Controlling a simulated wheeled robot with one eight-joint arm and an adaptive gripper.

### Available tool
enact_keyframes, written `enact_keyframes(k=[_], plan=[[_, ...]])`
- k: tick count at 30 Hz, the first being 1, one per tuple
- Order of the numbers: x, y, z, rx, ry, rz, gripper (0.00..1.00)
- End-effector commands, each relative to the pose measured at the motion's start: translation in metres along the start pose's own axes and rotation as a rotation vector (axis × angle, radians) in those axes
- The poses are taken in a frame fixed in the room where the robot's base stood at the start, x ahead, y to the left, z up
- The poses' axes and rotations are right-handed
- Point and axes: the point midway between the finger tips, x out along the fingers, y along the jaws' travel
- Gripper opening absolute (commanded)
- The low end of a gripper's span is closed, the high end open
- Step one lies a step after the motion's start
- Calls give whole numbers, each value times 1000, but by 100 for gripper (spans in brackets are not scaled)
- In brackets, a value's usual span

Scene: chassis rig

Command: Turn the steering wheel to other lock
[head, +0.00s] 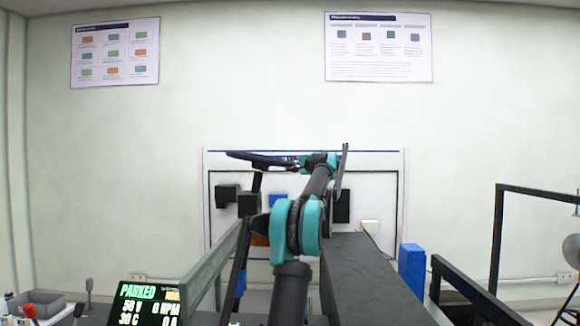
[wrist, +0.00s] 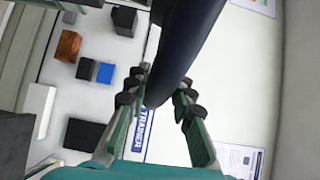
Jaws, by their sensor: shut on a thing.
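The steering wheel (head: 255,158) shows nearly edge-on in the head view, as a dark rim in front of the back board. In the wrist view its thick dark rim (wrist: 185,45) comes down from the top and runs between the fingers. My gripper (wrist: 160,92) is shut on the rim, with a finger pad row on each side. In the head view my arm reaches forward to the wheel's right side, and the arm hides part of the wheel and the gripper's fingertips.
A white board (head: 385,160) with dark and blue blocks stands behind the wheel. A dark beam (head: 365,280) runs forward at right of my arm, and a grey-green rail (head: 215,267) at left. A display (head: 148,303) reads PARKED. A black frame (head: 498,235) stands at right.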

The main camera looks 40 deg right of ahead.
Motion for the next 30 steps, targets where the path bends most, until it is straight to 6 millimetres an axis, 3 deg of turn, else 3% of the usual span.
enact_keyframes(k=[3,4,9,20,23,30], plan=[[0,0,-1,2,4,-2,0],[0,0,-1,2,4,-2,25],[0,0,-1,1,4,-2,44],[-4,-1,-1,1,4,-1,44],[-15,-1,-1,1,5,-1,44],[-63,0,-1,1,6,-1,44]])
